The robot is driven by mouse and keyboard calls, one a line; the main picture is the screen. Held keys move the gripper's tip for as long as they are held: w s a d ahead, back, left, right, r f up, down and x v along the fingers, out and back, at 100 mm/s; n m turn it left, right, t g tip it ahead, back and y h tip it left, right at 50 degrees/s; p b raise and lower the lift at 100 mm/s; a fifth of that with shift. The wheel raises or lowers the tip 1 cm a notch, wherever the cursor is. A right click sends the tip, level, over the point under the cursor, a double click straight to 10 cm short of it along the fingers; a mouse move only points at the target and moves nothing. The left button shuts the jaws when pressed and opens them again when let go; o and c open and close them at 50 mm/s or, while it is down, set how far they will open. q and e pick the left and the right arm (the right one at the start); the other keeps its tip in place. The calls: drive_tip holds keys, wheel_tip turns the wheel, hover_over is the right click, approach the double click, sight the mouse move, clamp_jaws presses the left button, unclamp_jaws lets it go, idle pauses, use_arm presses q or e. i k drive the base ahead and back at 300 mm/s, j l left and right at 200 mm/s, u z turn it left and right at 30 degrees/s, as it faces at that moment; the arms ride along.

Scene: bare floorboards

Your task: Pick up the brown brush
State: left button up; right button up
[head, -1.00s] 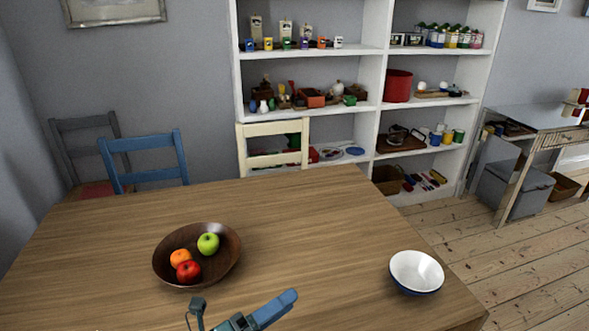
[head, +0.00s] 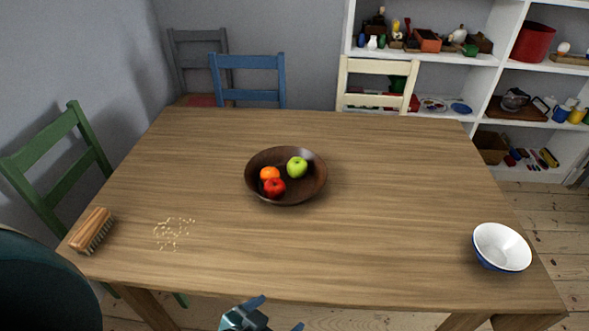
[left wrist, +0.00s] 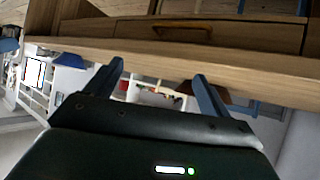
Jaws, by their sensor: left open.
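The brown brush (head: 92,229) lies on the wooden table (head: 390,170), at its near left corner, with pale bristles along its lower right side. My left gripper (head: 274,315) shows at the bottom of the head view, open and empty, near the table's front edge and well to the right of the brush. In the left wrist view its two blue fingers (left wrist: 158,83) are spread with nothing between them. The brush does not show in that view. My right gripper is not in view.
Pale crumbs (head: 173,233) lie right of the brush. A fruit bowl (head: 310,190) stands mid-table and a white bowl (head: 501,248) at the right. A green chair (head: 60,170) stands at the left edge. A dark rounded shape (head: 45,285) fills the lower left corner.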

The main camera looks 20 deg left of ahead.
sight(83, 239)
drive_tip(key=u, duration=2.15)
